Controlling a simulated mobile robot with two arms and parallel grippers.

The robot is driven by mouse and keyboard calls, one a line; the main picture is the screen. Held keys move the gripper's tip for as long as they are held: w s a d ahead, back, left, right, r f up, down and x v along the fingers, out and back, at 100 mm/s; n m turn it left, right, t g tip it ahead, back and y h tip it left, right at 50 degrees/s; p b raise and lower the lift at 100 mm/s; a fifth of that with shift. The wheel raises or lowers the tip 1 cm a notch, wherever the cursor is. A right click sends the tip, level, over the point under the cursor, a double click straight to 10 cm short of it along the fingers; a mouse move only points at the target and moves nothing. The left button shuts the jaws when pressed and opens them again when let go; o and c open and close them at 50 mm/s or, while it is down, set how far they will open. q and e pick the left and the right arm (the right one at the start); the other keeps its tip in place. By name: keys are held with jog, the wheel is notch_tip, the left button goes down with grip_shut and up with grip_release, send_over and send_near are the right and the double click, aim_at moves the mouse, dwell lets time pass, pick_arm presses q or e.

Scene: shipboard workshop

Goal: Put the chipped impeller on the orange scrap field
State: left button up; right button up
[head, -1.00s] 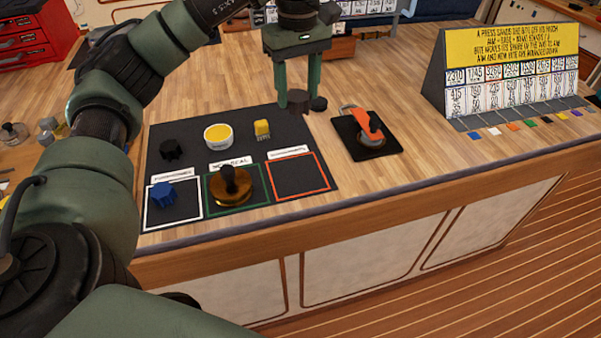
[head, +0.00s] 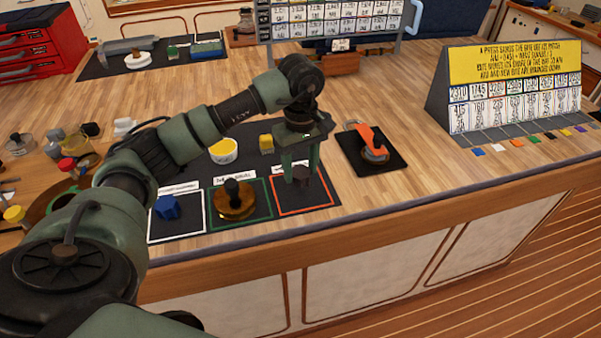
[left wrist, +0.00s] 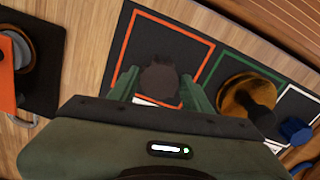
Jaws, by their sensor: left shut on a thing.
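My left gripper (head: 301,173) is shut on a small dark impeller (head: 302,177). The impeller also shows between the fingers in the left wrist view (left wrist: 160,78). Gripper and impeller are over the orange-outlined scrap field (head: 312,200), the rightmost of three outlined fields on the dark mat. The left wrist view shows the orange field (left wrist: 185,42) with no other part on it. I cannot tell whether the impeller touches the mat. Its chip cannot be made out. My right gripper is not in view.
A brass part with a dark knob (head: 235,201) stands in the green field, a blue part (head: 166,207) in the white one. A yellow-white tub (head: 223,151) and yellow block (head: 266,144) lie behind. An orange-handled tool (head: 373,148) sits on a black pad at right.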

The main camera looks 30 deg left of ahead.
pick_arm(q)
notch_tip(320, 180, down, 2)
jog(key=shift+f, duration=0.3)
jog(key=shift+f, duration=0.15)
jog(key=o, duration=1.2)
jog(key=shift+o, duration=0.8)
